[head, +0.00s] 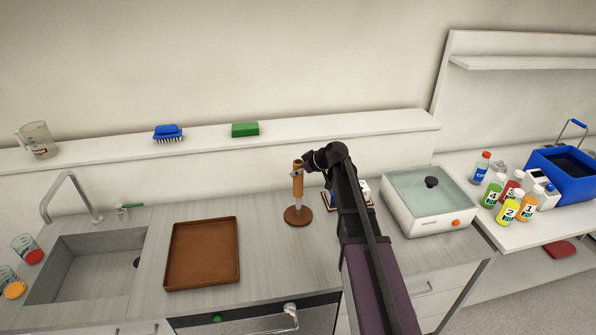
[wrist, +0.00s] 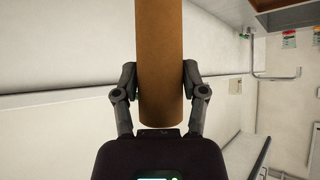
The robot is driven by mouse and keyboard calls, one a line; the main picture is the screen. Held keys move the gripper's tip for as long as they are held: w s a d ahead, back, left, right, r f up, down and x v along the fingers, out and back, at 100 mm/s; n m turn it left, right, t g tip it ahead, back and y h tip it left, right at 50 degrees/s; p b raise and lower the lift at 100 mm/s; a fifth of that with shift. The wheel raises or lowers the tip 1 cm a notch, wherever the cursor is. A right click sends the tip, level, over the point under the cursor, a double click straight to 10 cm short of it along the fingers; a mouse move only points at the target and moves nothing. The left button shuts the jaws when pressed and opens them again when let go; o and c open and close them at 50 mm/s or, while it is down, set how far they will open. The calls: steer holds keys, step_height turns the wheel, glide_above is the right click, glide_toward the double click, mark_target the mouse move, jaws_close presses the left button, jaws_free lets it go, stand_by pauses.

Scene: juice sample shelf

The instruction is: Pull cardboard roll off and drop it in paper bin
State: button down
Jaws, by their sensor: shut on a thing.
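The cardboard roll (head: 298,181) is a brown tube standing upright over a round wooden base (head: 298,215) on the counter in the head view. My gripper (head: 304,167) reaches it from the right, at its upper part. In the wrist view the roll (wrist: 160,60) fills the middle, and my gripper (wrist: 160,80) has one finger against each side of it, shut on it. Whether the roll has risen off its base I cannot tell. No paper bin can be made out in either view.
A brown tray (head: 203,253) lies left of the roll, beside the sink (head: 88,270). A white water bath (head: 428,202) stands to the right, behind my arm. A shelf ledge (head: 215,141) with a blue brush (head: 168,133) and green sponge (head: 245,129) runs along the wall behind.

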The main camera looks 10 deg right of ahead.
mark_target(295, 163)
steer(key=shift+r+p, duration=1.95)
steer(key=shift+r, duration=0.1)
steer(key=shift+r, duration=0.1)
